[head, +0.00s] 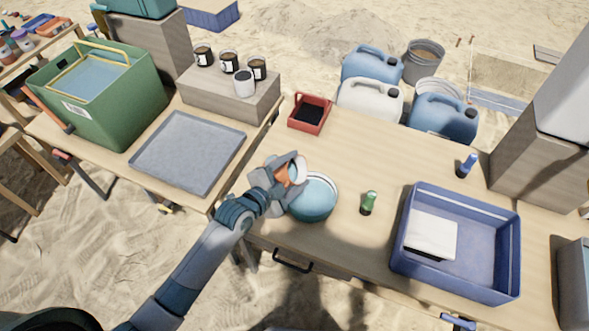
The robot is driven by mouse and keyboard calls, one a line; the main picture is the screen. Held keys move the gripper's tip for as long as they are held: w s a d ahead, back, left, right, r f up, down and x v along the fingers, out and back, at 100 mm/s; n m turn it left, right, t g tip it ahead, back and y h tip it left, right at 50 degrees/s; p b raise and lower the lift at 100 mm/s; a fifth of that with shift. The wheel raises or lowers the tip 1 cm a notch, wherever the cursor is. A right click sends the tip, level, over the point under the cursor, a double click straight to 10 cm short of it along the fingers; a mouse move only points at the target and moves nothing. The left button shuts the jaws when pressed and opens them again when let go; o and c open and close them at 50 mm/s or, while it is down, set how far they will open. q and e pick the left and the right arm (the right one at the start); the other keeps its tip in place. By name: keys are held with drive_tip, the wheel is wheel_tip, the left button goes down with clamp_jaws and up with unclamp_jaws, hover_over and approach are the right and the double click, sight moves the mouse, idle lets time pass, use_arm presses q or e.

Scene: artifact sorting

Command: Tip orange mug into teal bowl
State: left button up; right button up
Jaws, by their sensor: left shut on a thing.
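The orange mug (283,174) is between the fingers of my left gripper (290,181), which is shut on it. The mug is tilted, its pale opening facing right, over the upper left part of the teal bowl. The teal bowl (316,205) stands on the wooden table near its front edge, partly hidden by the gripper. The inside of the bowl and what the mug holds cannot be made out.
A green bottle (368,202) stands right of the bowl, then a blue crate (402,232) holding a white item. A red tray (310,113) sits behind the bowl. A grey tray (188,152) lies on the left table.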

use_arm(q)
drive_tip(key=shift+s+d+f+m+y, duration=0.1)
drive_tip(key=shift+d+f+m+y, duration=0.35)
drive_tip(key=shift+f+m, duration=0.35)
use_arm(e)
drive_tip(key=shift+a+f, duration=0.1)
drive_tip(key=shift+a, duration=0.1)
use_arm(q)
drive_tip(key=shift+a+r, duration=0.1)
drive_tip(key=shift+r, duration=0.1)
